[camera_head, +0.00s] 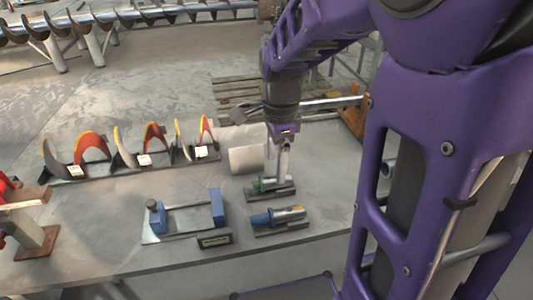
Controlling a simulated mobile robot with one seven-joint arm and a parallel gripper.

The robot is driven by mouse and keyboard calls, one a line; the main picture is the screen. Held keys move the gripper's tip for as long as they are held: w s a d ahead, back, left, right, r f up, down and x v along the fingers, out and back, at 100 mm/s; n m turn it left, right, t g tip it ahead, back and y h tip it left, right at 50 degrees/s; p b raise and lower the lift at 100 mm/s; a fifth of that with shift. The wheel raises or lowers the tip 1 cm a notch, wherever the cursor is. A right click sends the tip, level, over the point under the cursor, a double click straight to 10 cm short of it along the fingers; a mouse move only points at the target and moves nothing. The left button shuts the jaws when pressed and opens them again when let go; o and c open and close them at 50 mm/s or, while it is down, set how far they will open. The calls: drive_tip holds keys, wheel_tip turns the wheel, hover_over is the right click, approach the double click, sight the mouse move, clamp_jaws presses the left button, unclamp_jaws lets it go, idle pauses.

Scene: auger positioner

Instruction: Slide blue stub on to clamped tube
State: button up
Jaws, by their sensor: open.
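The blue stub (262,218) lies on a dark holder at the front of the grey table, with a bright metal piece at its right end. A steel tube (330,103) runs behind my gripper into an orange-brown stand (354,117) at the right. I cannot tell whether this is the clamped tube. My gripper (281,175) points down behind the blue stub, apart from it, over a green stub (265,184) on another dark holder. My gripper is open. Its fingertips are small here, and I cannot tell whether they touch the green stub.
A fixture with blue end blocks (217,207) stands left of the blue stub. A row of curved yellow and red flight pieces (92,148) stands behind it. A pale cylinder (246,159) lies left of my gripper. A red and rusty stand (38,240) is at the left edge.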

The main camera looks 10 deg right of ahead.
drive_tip(key=b, duration=0.3)
hover_over(280, 211)
drive_tip(key=f, duration=1.2)
drive_tip(key=shift+a+f, duration=0.25)
drive_tip(key=shift+f, duration=0.05)
drive_tip(key=f, duration=0.1)
drive_tip(key=f+b, duration=0.1)
drive_tip(key=f, duration=0.3)
drive_tip(key=shift+d+f, duration=0.1)
drive_tip(key=shift+d, duration=0.2)
clamp_jaws()
